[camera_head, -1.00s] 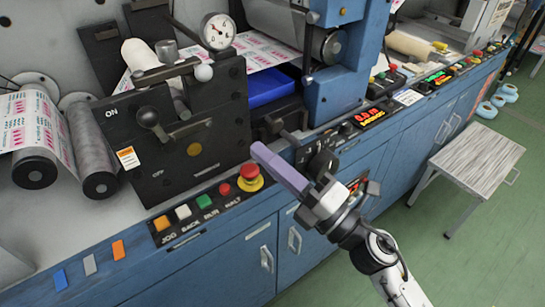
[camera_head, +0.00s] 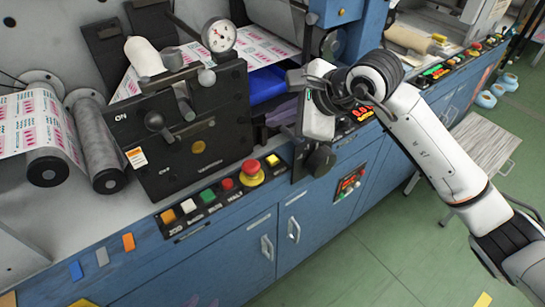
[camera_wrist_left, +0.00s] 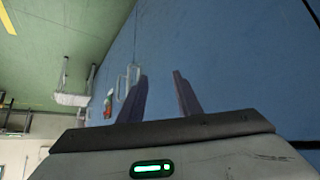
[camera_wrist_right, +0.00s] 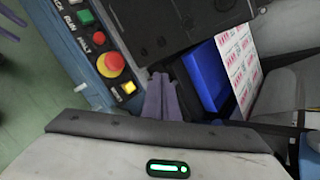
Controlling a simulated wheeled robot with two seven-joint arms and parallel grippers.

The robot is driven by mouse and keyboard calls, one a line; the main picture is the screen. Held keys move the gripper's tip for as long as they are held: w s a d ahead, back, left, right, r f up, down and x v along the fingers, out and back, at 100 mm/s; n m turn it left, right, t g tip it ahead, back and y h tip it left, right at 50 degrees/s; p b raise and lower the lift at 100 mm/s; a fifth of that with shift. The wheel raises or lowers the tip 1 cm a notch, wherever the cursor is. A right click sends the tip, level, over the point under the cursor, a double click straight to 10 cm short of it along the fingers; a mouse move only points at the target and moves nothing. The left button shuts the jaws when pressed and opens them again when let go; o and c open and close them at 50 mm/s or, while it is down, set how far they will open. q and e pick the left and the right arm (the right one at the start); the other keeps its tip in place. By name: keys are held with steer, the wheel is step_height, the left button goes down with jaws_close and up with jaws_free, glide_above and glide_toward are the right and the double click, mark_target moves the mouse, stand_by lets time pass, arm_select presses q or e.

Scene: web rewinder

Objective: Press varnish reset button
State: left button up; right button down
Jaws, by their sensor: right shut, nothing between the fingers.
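No label in view can be read as varnish reset. A square yellow button (camera_head: 272,160) sits on the front panel, right of the red mushroom button (camera_head: 251,173). In the right wrist view the yellow button (camera_wrist_right: 128,88) looks bright, left of my right gripper's fingers. My right gripper (camera_head: 280,112) is shut and empty, above and behind that panel, apart from the button. Its fingers are partly hidden in the head view. My left gripper (camera_head: 205,300) shows only its fingertips at the bottom edge. In the left wrist view my left gripper (camera_wrist_left: 160,85) is open and empty, facing the blue cabinet.
White, green, red and orange buttons (camera_head: 168,216) continue the panel leftward. A small button panel (camera_head: 350,183) is on the cabinet front. The black lever plate (camera_head: 195,140) and blue tray (camera_head: 266,87) stand near my right gripper. The green floor (camera_head: 370,250) has free room.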

steer(key=b, duration=0.5)
glide_above(277, 161)
step_height(277, 161, down, 8)
steer(key=shift+f, duration=0.4)
stand_by(0.7)
stand_by(0.8)
steer(key=shift+f+b, duration=0.1)
steer(key=shift+b, duration=0.25)
